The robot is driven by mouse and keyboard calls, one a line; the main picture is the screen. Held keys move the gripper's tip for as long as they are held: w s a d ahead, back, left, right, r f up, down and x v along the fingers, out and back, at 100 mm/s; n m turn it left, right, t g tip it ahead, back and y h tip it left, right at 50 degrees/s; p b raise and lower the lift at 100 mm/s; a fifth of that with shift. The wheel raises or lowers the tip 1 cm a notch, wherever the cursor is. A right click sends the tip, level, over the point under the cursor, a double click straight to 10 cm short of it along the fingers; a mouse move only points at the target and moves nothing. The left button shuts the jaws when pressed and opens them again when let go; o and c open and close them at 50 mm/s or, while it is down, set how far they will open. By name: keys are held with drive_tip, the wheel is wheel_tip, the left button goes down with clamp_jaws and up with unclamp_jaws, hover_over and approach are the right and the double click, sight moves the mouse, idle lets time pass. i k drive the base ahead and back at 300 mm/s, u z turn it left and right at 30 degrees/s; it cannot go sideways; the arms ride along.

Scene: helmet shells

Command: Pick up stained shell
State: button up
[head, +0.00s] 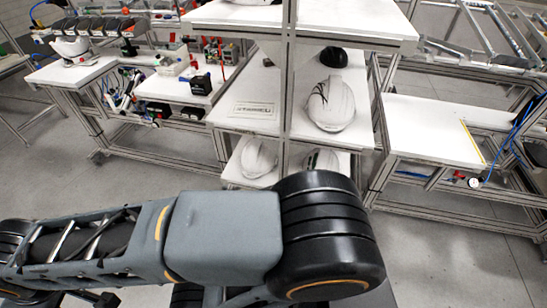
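A white helmet shell (331,104) with dark streaks on its left side lies on the middle shelf of the rack, right of an upright post. These streaks look like the stain. A flat label with dark lettering (254,110) lies on the same shelf, left of the post. My arm stretches across the lower part of the head view, well in front of the rack. My gripper is not visible, so its opening and contents cannot be seen.
Plain white shells (257,157) sit on the lower shelf. A small black object (333,57) is behind the streaked shell. The rack's post (289,70) and top shelf (350,20) border the space. A workbench (440,125) stands right; grey floor lies in front.

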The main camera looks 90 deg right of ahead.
sight(319, 158)
drive_tip(key=u, duration=0.4)
drive_tip(key=k, duration=1.9)
drive_tip(key=z, duration=0.95)
